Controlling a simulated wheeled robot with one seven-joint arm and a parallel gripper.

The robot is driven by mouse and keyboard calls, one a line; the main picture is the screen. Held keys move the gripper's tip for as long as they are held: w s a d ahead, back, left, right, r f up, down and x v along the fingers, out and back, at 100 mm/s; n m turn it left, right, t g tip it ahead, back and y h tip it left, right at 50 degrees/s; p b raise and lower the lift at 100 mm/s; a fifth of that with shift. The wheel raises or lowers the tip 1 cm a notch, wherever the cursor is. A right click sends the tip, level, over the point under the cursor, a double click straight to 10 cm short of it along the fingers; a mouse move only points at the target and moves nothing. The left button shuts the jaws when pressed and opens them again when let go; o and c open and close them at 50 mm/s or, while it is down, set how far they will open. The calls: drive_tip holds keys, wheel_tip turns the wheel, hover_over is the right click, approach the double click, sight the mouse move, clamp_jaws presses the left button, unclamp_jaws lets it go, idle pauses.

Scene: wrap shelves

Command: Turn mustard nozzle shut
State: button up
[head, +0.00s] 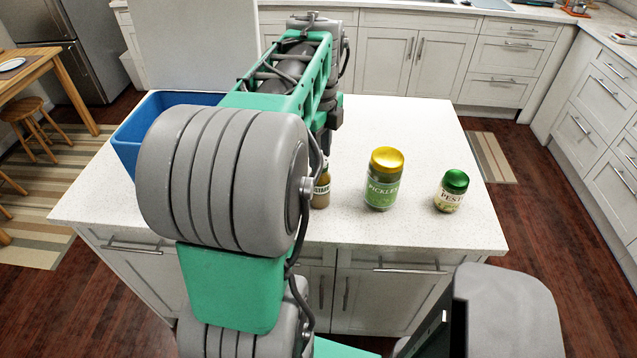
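The mustard bottle (321,190) stands upright on the white island counter, just right of my arm's large grey joint. Its label is partly readable, and the joint and a cable cover its left side. The nozzle at its top is mostly hidden behind my arm, so I cannot tell how it is turned. My arm reaches forward over the counter, and its dark end (331,128) hangs above and slightly behind the bottle. The fingers are too small and hidden to make out, and I cannot tell whether they touch the nozzle.
A pickle jar (382,180) with a gold lid and a pesto jar (451,191) with a green lid stand to the right on the counter (420,125). A blue bin (130,147) is at the left, partly behind my arm. The counter's back right is clear.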

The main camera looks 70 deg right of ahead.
drive_tip(key=shift+m+p, duration=0.75)
drive_tip(key=shift+m, duration=1.95)
drive_tip(key=shift+m+p, duration=0.4)
drive_tip(key=shift+m, duration=1.7)
drive_tip(key=o, duration=0.7)
drive_tip(key=shift+o, duration=0.2)
wheel_tip(320, 180, up, 7)
drive_tip(key=p, duration=0.5)
drive_tip(key=shift+r+p, duration=0.1)
drive_tip(key=shift+p, duration=0.25)
